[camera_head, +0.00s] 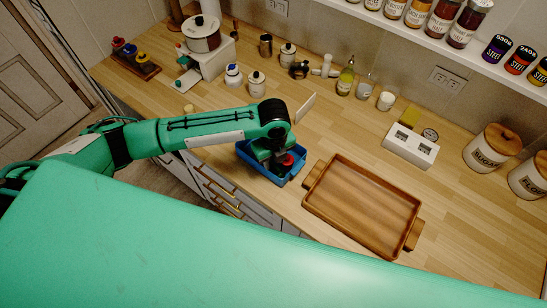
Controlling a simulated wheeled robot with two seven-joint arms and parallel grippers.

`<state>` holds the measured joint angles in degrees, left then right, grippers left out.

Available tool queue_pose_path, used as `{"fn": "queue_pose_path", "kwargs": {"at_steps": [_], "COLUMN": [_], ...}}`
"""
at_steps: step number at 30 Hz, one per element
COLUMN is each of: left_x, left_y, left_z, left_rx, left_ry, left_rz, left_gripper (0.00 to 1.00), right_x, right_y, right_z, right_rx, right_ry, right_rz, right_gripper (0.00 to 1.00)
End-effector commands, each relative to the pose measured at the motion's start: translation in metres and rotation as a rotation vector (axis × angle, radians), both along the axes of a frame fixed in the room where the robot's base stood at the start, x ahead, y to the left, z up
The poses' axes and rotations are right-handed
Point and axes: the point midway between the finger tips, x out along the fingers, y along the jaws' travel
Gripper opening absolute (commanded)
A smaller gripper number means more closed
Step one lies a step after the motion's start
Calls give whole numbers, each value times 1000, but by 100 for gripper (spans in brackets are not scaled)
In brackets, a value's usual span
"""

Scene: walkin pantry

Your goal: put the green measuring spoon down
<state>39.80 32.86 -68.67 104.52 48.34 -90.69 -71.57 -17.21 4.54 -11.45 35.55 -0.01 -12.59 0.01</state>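I cannot make out a green measuring spoon anywhere in the head view; my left arm and gripper cover part of the counter. My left gripper (284,172) points down into a blue tray (252,165) near the counter's front edge. A small red part shows at the gripper, and its fingers are dark and too small to tell whether they are open or shut. Whatever lies under the gripper in the blue tray is hidden. My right gripper is not in view.
A wooden tray with handles (350,205) stands right of the blue tray. A white two-socket block (411,146) and lidded canisters (488,150) stand further right. Jars, a bottle (346,78) and a mug (385,101) line the back. Bare counter lies behind the wooden tray.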

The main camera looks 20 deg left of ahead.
Motion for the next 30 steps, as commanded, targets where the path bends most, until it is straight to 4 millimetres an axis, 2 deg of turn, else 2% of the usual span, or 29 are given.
{"fn": "queue_pose_path", "kwargs": {"at_steps": [7,11,12,24,30], "left_x": [0,0,1,1,1], "left_y": [0,0,-1,-1,-1], "left_z": [2,15,18,104,127], "left_rx": [-1,-1,-2,-1,-1], "left_ry": [-1,-2,-4,-5,-2], "left_rz": [0,-1,-2,-1,0], "left_gripper": [31,31,31,31,31], "right_x": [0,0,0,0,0], "right_y": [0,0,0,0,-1], "right_z": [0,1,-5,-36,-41], "right_rx": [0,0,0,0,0], "right_ry": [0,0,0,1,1], "right_rz": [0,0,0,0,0], "right_gripper": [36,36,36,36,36]}}
